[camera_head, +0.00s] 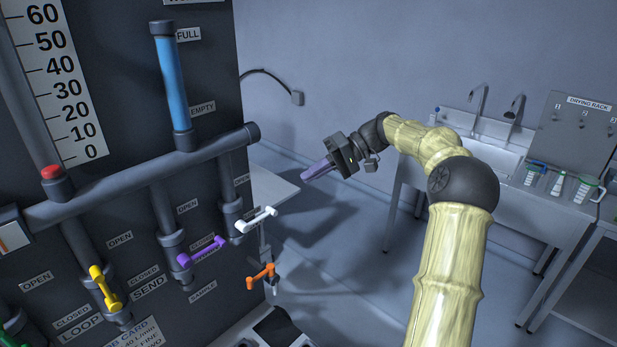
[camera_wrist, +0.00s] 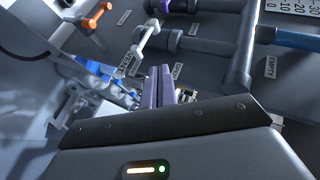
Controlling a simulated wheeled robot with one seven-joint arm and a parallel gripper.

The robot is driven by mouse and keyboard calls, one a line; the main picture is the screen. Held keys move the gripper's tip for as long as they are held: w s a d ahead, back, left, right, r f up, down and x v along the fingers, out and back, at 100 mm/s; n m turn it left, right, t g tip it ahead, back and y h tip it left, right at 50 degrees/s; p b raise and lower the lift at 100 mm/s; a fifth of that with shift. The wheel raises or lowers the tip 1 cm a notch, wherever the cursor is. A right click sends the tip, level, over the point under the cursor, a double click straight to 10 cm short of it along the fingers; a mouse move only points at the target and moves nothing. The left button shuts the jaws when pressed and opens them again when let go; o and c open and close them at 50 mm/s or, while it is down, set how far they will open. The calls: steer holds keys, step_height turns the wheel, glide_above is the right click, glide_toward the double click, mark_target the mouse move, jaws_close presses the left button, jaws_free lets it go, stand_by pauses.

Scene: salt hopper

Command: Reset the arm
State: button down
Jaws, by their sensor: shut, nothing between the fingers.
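My gripper (camera_head: 318,170) is in mid-air right of the pipe panel, its purple fingers shut and empty, pointing left and slightly down toward the panel. In the wrist view the closed fingers of my gripper (camera_wrist: 164,86) stand upright in the middle, apart from the valve handles behind them. My arm is bent at the elbow, reaching from the lower right of the head view up and then left.
The panel carries a white handle (camera_head: 256,219), a purple handle (camera_head: 201,251), an orange handle (camera_head: 261,275) and a yellow handle (camera_head: 104,287). A light shelf (camera_head: 272,186) lies below my gripper. A sink (camera_head: 487,150) and a drying rack (camera_head: 583,125) stand at right. Floor between is clear.

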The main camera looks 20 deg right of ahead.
steer(key=s+a+f+m+g+h, duration=0.1)
steer(key=s+a+f+h, duration=0.2)
steer(key=a+f, duration=0.25)
steer(key=s+a+f+m+h, duration=0.1)
steer(key=s+a+f+h, duration=0.3)
steer(key=a+f, duration=0.15)
steer(key=s+d+f+t+h, duration=0.1)
steer(key=s+f+h, duration=0.1)
steer(key=s, duration=0.7)
steer(key=s+d+f+t+h, duration=0.1)
steer(key=s+f+h, duration=0.2)
steer(key=s, duration=0.5)
steer(key=shift+s+f+t+h, duration=0.3)
steer(key=shift+s+f+t, duration=0.1)
steer(key=shift+f, duration=0.35)
